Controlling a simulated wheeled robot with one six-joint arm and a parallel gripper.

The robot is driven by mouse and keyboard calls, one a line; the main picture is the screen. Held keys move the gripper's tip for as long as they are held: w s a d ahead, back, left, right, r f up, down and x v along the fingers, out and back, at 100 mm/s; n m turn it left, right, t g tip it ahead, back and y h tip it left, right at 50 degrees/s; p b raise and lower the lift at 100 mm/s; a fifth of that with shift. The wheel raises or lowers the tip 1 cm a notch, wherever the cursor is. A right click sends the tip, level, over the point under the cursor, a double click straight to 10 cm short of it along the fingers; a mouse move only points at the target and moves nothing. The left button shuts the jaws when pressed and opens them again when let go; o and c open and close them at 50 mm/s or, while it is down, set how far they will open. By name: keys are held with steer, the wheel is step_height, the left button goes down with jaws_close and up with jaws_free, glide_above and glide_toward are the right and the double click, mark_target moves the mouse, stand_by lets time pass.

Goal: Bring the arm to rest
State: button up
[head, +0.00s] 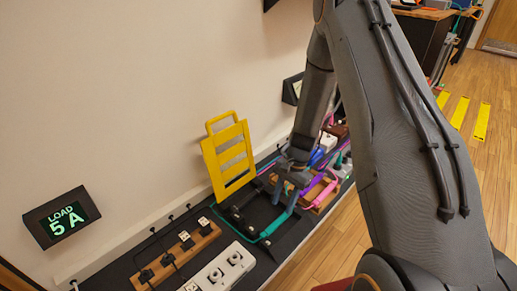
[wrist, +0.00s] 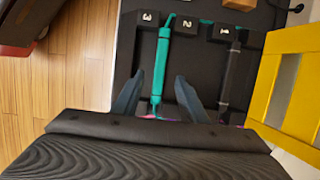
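My gripper (head: 285,190) is at the end of my arm, low over a black panel (head: 262,212) on the long bench by the wall. In the wrist view my gripper (wrist: 155,85) has its two fingers spread wide. A teal bar (wrist: 161,62) at the block marked 3 shows between the fingers, with gaps on both sides. I cannot tell how far below the fingers it lies. Blocks marked 2 and 1 sit beside it, and a dark bar (wrist: 229,70) runs from the block marked 1. My gripper holds nothing that I can see.
A yellow slotted frame (head: 228,155) stands upright by the panel, close to my gripper. Power strips (head: 225,268) and plugs lie to the left, with cables, plugs and a wooden tray beyond my gripper. A wall display (head: 62,217) reads "LOAD 5 A". Wooden floor is open at right.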

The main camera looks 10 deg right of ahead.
steer(key=shift+a+r, duration=0.1)
steer(key=s+a+r+n, duration=0.35)
steer(key=a+r, duration=0.45)
steer(key=r, duration=0.3)
steer(key=s+a+r+n, duration=0.35)
steer(key=a+r, duration=0.45)
steer(key=r, duration=0.3)
steer(key=s+a+r+n+t, duration=0.1)
steer(key=s+a+r+n, duration=0.2)
steer(key=s, duration=0.4)
steer(key=s+a+r+n, duration=0.2)
steer(key=s+r+n, duration=0.2)
steer(key=s+r, duration=0.25)
steer(key=s+a+r+n+t, duration=0.1)
steer(key=s+a+r+n, duration=0.2)
steer(key=s, duration=0.4)
steer(key=d+r+m+h+p, duration=0.1)
steer(key=d+r+m+p, duration=0.2)
steer(key=d+r+p, duration=0.7)
steer(key=d+r+m+h+p, duration=0.1)
steer(key=d+r+p, duration=1)
steer(key=p, duration=1.3)
step_height(320, 180, up, 5)
steer(key=shift+d+r+m+h+p, duration=0.2)
steer(key=shift+m+h+p, duration=0.15)
steer(key=shift+m, duration=0.55)
steer(key=shift+f, duration=0.1)
